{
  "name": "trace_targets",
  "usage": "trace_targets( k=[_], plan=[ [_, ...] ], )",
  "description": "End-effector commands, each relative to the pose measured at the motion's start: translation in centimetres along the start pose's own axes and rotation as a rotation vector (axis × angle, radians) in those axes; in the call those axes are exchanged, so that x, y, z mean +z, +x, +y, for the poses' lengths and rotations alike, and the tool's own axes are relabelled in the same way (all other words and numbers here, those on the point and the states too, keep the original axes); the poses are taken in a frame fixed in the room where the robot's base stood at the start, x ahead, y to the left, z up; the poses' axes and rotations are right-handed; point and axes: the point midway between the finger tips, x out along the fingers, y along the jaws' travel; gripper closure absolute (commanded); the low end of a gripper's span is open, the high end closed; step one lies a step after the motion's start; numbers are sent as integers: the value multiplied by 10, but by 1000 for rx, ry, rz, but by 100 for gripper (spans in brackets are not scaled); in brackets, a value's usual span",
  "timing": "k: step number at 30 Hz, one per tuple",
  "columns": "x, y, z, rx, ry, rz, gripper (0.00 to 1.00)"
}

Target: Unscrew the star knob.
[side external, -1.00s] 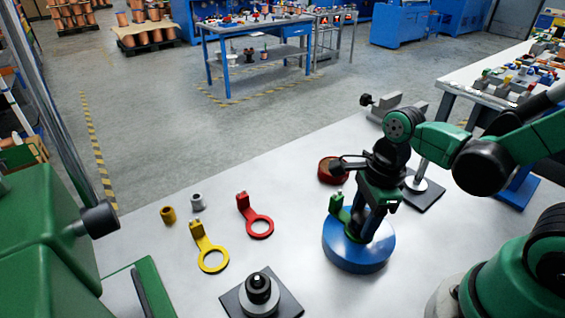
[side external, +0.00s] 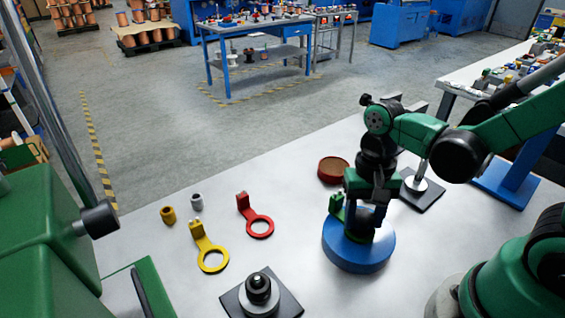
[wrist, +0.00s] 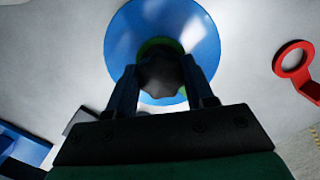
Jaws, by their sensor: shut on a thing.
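The dark, lobed star knob (wrist: 162,76) sits over the middle of a blue round disc (wrist: 122,38) in the wrist view. My gripper (wrist: 163,82) has one finger on each side of the knob and is shut on it. In the side external view my gripper (side external: 368,218) points down over the blue disc (side external: 358,256). The knob is mostly hidden there by the fingers. A green part (side external: 337,204) stands up at the disc's left edge, and green also shows behind the knob in the wrist view (wrist: 158,46).
Left of the disc lie a red ring with a handle (side external: 245,205) and a yellow one (side external: 199,235). A black square base with a post (side external: 258,288) stands in front. A red round piece (side external: 333,170) and another post on a plate (side external: 421,192) stand behind.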

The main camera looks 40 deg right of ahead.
Motion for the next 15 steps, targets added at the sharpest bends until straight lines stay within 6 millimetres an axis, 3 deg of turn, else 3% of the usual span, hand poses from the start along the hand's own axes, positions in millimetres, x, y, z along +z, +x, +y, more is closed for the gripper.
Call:
trace_targets(
  k=[9, 10, 13, 15],
  plan=[
    [-1, 0, -2, 2, -77, 5, 100],
    [-1, 0, -2, 1, -77, 5, 47],
    [-1, 0, -2, 2, -76, 4, 19],
    [-1, 0, -2, 3, -75, 3, 16]
  ],
)
